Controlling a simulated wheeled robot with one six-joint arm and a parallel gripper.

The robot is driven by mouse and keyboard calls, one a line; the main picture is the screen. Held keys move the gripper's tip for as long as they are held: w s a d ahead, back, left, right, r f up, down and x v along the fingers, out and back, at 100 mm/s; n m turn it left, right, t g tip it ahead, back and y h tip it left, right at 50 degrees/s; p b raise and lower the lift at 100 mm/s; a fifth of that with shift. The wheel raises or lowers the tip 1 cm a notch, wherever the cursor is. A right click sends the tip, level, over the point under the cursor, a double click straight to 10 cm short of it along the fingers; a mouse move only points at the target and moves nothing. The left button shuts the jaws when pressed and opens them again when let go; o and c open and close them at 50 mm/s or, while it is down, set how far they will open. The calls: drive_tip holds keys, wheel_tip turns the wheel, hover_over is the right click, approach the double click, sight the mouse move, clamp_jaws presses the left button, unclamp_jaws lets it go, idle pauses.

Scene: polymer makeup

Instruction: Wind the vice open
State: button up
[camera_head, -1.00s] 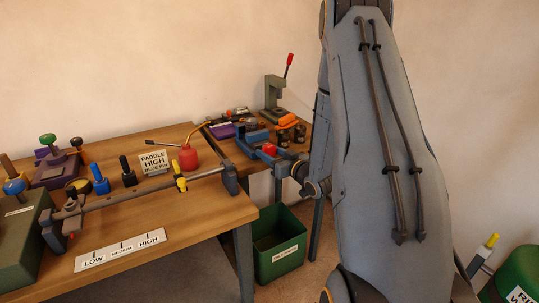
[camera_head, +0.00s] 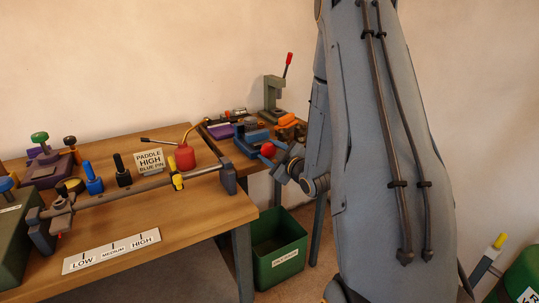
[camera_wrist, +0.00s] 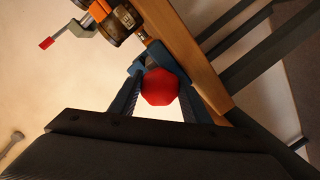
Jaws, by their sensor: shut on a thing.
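The blue vice (camera_head: 250,133) stands at the front edge of the far bench, partly hidden by my gripper and arm. Its red knob (camera_head: 268,149) faces my gripper. My gripper (camera_head: 275,155) is at the knob, to the right of the vice body. In the wrist view the red knob (camera_wrist: 160,87) sits between the two fingers of my gripper (camera_wrist: 160,100), which are shut on it. A blue part of the vice shows just behind the knob. The vice jaws are too small to tell their gap.
An arbor press with a red-tipped lever (camera_head: 274,92) and orange items (camera_head: 289,124) stand behind the vice. A red oil can (camera_head: 185,157) is on the near bench (camera_head: 190,205). A green bin (camera_head: 279,248) stands on the floor below.

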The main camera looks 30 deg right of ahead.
drive_tip(key=shift+f+n, duration=0.1)
drive_tip(key=shift+n, duration=0.2)
idle(0.4)
drive_tip(key=o, duration=0.7)
drive_tip(key=shift+o, duration=0.2)
drive_tip(key=shift+s, duration=0.15)
drive_tip(key=s+r+b, duration=0.1)
drive_tip(key=s, duration=0.6)
drive_tip(key=shift+s, duration=0.25)
drive_tip(key=shift+s, duration=0.1)
